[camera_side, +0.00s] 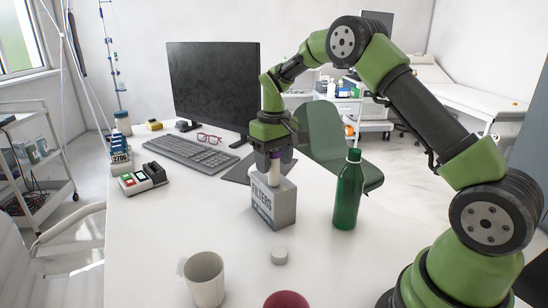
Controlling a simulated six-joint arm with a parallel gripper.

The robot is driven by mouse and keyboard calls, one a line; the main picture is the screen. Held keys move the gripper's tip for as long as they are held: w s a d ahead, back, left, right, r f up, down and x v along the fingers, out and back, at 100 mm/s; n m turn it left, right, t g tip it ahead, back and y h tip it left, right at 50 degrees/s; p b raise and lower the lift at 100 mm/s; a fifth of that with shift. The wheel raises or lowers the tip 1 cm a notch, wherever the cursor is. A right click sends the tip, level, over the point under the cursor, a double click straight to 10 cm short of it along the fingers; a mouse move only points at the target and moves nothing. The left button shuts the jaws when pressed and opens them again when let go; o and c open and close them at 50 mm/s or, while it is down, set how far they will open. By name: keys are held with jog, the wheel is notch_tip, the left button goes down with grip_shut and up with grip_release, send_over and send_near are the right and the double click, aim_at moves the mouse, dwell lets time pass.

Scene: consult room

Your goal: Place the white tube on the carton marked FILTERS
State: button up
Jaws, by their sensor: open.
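The grey carton marked FILTERS (285,206) stands upright near the middle of the white desk. The white tube (271,174) is upright over the carton's top, with a purple band at its upper end. Its lower end appears to rest on the carton's top, though the exact contact is too small to tell. My gripper (273,160) points down just above the carton. Its fingers are open around the tube's upper part and partly hide it.
A green bottle (348,192) stands to the right of the carton. A small white disc (279,257), a white mug (205,280) and a red round object (286,300) are in front. The desk's left front is clear.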

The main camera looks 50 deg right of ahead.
notch_tip(320, 180, up, 12)
jog(key=shift+f, duration=0.2)
jog(key=s+a+r+t, duration=0.2)
jog(key=s+a+r, duration=0.2)
jog(key=s+r, duration=0.15)
jog(key=s+a+m+t+y, duration=0.1)
jog(key=s+a, duration=0.3)
jog(key=s, duration=0.5)
jog(key=s+a+f+t+y, duration=0.1)
jog(key=s+a+t, duration=0.3)
jog(key=s, duration=0.5)
jog(key=shift+s+a+f+m, duration=0.2)
jog(key=shift+s+a+m, duration=0.05)
jog(key=shift+a+m, duration=0.15)
jog(key=shift+d, duration=0.1)
